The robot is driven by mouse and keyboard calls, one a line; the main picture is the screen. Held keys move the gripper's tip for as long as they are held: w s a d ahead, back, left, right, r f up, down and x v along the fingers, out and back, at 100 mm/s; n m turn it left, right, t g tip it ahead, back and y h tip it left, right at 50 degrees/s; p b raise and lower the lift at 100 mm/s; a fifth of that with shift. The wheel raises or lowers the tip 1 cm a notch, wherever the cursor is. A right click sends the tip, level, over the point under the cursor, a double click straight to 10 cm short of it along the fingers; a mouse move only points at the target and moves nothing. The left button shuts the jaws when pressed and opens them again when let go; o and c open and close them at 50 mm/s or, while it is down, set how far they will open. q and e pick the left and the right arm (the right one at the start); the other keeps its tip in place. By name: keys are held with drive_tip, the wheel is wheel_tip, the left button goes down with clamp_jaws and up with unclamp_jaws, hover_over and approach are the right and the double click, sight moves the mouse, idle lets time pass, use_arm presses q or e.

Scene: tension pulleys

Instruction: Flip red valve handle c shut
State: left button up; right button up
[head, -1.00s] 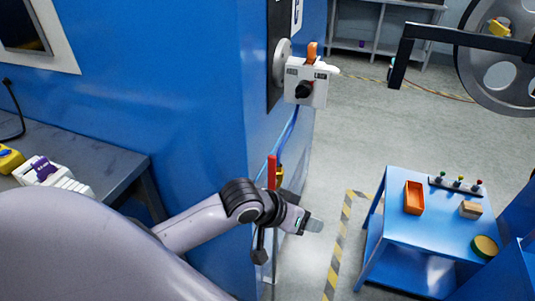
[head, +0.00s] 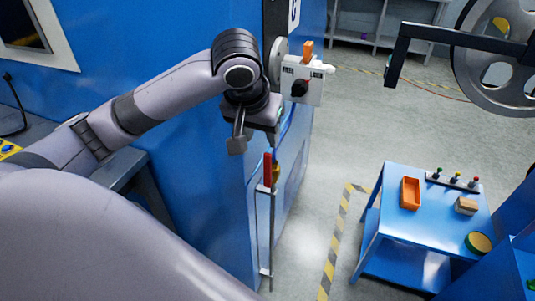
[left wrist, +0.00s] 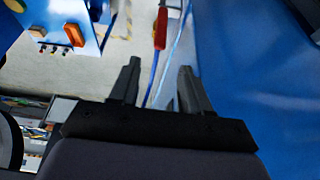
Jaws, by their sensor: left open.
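A red valve handle (head: 267,170) stands upright on a thin pipe beside the corner of the blue cabinet in the head view. No letter on it can be read. The handle (left wrist: 160,28) also shows in the left wrist view, beyond the fingertips and near the top edge. My left gripper (head: 258,127) is above the handle in the head view, in front of the cabinet corner. In the left wrist view my left gripper (left wrist: 159,66) is open, with nothing between its fingers. My right gripper is not in view.
A white switch box (head: 302,80) with a black knob and orange top is mounted just right of my gripper. A blue cable hangs below it. A blue table (head: 400,225) with an orange bin (head: 410,193) stands to the right. The floor (head: 335,160) between is clear.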

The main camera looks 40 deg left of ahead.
sight(267, 154)
use_arm(q)
drive_tip(key=x, duration=1)
drive_tip(key=shift+w, duration=0.1)
clamp_jaws()
